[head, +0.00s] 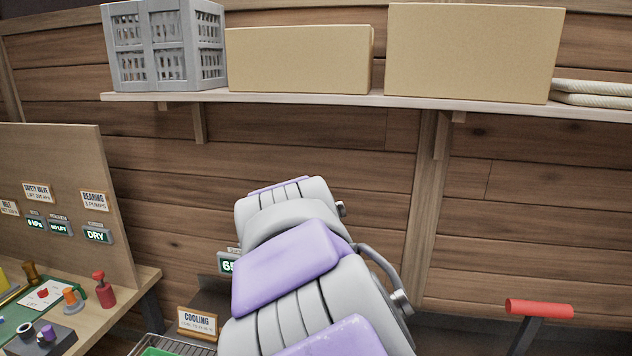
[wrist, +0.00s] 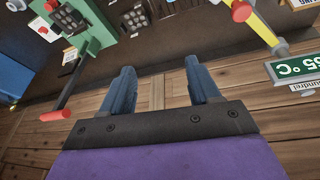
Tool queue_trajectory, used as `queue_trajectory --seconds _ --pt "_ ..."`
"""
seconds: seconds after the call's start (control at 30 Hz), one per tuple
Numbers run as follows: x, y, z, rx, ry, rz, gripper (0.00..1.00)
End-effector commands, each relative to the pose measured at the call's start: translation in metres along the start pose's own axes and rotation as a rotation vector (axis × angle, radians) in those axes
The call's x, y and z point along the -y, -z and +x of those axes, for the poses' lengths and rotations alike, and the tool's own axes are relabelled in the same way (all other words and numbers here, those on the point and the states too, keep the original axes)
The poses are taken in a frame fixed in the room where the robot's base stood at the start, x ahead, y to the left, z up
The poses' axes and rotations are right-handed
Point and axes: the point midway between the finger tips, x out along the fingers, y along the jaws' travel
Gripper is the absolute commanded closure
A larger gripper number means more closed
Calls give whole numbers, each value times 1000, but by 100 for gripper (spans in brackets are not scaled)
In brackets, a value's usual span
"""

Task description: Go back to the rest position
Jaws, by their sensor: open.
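My gripper (wrist: 158,92) is in the wrist view, with two blue fingers spread apart and nothing between them. Wooden planks and a dark surface lie beyond the fingertips. In the head view my grey and purple arm reaches up through the middle of the picture, and the gripper itself is hidden there.
A shelf (head: 300,99) holds a grey crate (head: 150,45) and two cardboard boxes (head: 300,60). A workbench (head: 110,310) with small parts stands at left, near a COOLING sign (head: 197,322). A red handle (head: 540,308) is at right. A green machine (wrist: 85,30) shows in the wrist view.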

Motion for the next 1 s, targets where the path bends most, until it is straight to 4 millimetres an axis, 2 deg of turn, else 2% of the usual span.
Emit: queue_trajectory --seconds 0.03,0.1,0.17,0.2,0.27,0.43,0.6,0.7,0.8,1.0 --pt "-31 -7 5 29 -9 11 39" --pt "-68 -20 12 69 -19 5 39" --pt "-97 -35 19 110 -25 -8 39" --pt "-114 -47 24 137 -25 -19 39" --pt "-137 -68 31 179 -22 -44 39" --pt "-190 -140 53 300 11 -147 39" --pt "-220 -209 72 394 61 -279 39" --pt "-228 -237 78 427 83 -342 39" --pt "-233 -254 82 449 96 -382 39" --pt "-234 -260 83 454 101 -399 39"
